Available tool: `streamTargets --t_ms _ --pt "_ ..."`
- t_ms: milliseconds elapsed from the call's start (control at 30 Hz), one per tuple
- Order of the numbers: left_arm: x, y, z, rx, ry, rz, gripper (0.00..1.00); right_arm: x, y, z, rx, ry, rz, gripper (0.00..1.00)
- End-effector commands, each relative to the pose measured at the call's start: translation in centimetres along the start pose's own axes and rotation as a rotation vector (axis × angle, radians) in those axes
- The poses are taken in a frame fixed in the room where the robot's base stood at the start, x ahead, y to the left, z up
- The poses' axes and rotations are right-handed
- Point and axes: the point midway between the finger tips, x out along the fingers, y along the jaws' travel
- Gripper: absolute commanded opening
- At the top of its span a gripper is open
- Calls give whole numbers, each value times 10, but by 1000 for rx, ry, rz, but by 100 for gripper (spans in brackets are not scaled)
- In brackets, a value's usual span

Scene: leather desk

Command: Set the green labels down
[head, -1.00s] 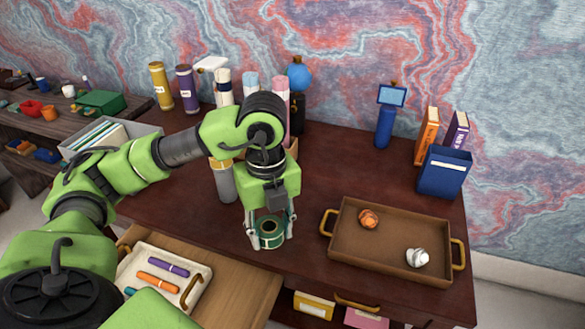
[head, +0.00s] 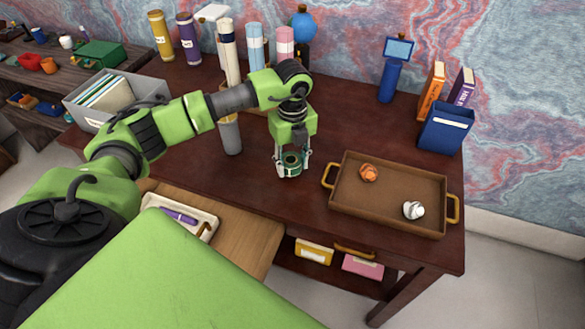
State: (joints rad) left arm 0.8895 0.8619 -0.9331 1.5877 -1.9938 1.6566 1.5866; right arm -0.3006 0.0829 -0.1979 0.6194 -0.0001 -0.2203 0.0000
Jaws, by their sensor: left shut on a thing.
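The green labels (head: 291,161) are a green roll with a pale core. My left gripper (head: 292,169) points down and is shut on the roll, with one finger on each side of it. The roll is at or just above the dark red-brown desk (head: 262,196), left of the brown tray; I cannot tell whether it touches the wood. My right gripper is not in view.
The brown tray (head: 385,222) holds an orange crumpled ball (head: 368,173) and a white one (head: 413,210). A grey cup (head: 231,136) stands left of the gripper. An open drawer (head: 243,240) juts out in front. Bare desk lies around the gripper.

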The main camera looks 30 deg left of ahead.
Motion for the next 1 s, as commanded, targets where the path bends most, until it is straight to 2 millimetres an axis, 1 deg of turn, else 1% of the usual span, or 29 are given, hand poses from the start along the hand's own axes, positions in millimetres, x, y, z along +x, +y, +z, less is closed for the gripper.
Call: streamTargets --t_ms 100,233,500,633,667,700,1000 --pt "16 1 0 -1 2 6 17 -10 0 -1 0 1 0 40" --pt "30 0 0 0 1 3 17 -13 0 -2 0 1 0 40" --pt "33 -1 1 0 0 1 17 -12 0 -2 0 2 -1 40" --pt "37 0 1 -1 0 1 17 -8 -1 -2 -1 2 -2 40" --pt "36 0 1 -1 0 1 46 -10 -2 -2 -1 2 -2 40" --pt "35 0 1 -1 0 1 55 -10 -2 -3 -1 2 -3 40" --pt "35 0 1 -1 0 1 55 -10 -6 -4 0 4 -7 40"
